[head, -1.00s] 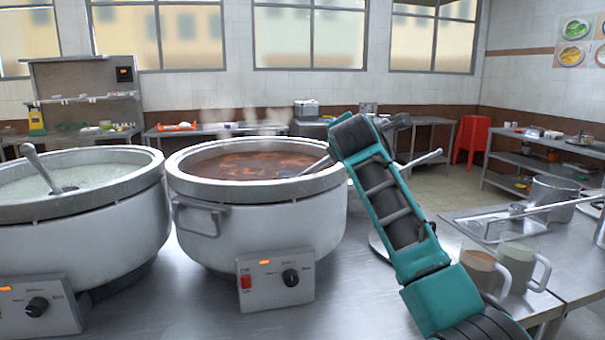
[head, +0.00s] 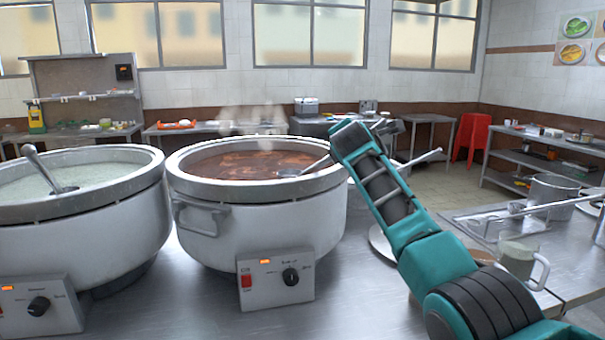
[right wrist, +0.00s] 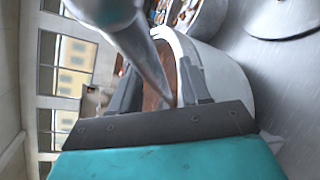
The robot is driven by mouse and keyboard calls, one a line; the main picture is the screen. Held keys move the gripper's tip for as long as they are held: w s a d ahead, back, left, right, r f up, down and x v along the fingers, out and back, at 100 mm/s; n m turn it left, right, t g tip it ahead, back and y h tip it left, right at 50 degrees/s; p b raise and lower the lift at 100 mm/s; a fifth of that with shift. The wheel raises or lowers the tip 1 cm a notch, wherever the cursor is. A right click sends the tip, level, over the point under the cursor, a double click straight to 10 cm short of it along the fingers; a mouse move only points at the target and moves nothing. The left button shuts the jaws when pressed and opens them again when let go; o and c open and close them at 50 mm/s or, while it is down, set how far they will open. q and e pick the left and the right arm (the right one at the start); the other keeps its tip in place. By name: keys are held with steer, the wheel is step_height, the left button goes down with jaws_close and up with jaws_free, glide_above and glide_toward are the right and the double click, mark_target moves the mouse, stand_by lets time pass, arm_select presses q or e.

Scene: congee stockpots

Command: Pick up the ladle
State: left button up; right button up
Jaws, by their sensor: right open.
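A grey metal ladle (head: 308,168) rests in the pot of red-brown congee (head: 245,165), its bowl over the surface and its handle running right behind my arm. A grey handle (head: 422,160) sticks out on the arm's other side; I cannot tell whether it is the same ladle. My right gripper (head: 388,126) is near the pot's right rim, seen small and partly hidden by its arm. In the right wrist view, the open fingers (right wrist: 160,88) stand on either side of a grey handle (right wrist: 140,58), with no visible grip. My left gripper is out of view.
A pot of pale congee (head: 75,178) with another ladle (head: 45,168) stands at left. A mug (head: 516,260) and a metal pot (head: 552,192) stand at right. Bare counter (head: 355,300) lies in front, beside the control box (head: 275,279).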

jaws_close()
stand_by(1.3)
